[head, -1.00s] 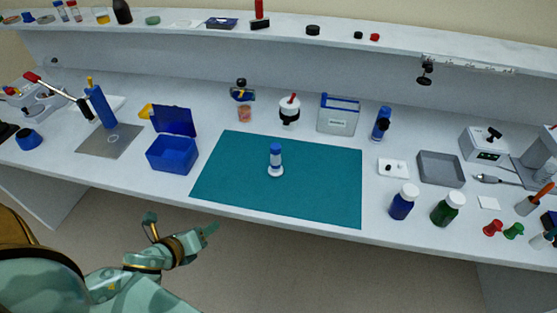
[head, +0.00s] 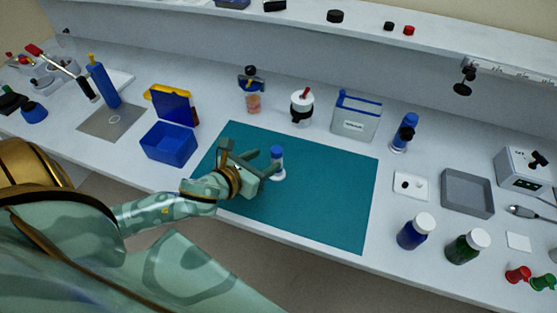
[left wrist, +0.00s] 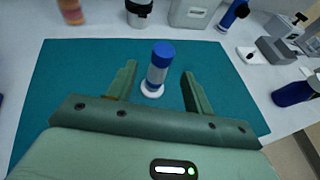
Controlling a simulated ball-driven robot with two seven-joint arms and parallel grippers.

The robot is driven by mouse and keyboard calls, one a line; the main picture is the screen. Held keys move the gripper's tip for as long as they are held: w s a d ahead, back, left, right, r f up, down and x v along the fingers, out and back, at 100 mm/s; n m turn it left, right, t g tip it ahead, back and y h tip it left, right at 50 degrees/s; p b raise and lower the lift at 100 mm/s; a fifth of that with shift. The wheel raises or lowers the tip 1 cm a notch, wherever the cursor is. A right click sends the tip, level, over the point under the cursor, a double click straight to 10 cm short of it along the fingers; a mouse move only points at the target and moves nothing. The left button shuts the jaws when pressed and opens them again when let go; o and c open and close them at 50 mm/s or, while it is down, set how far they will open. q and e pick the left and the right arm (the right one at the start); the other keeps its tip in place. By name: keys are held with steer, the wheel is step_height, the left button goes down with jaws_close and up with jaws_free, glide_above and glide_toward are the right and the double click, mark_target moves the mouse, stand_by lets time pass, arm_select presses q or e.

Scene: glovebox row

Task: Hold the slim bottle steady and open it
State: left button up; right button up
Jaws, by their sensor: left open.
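The slim bottle (head: 277,161) stands upright on the teal mat (head: 320,200). It has a blue cap, a pale body and a white round base. My left gripper (head: 263,166) is over the mat just left of the bottle, its fingers pointing toward it. In the left wrist view, the slim bottle (left wrist: 158,68) shows beyond and between the two spread fingertips of the left gripper (left wrist: 160,80), with a gap on each side. The left gripper is open and empty. My right gripper is not in view.
A blue open box (head: 168,145) stands left of the mat. A white pot (head: 302,106) and a grey bin (head: 355,116) stand behind. The mat around the bottle is clear.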

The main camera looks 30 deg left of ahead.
mark_target(273, 156)
arm_select(q)
steer(key=x, duration=0.3)
steer(key=shift+w, duration=0.1)
steer(key=b+x, duration=0.2)
steer(key=x, duration=0.3)
steer(key=shift+w+d, duration=0.1)
steer(key=shift+c, duration=1.2)
jaws_close()
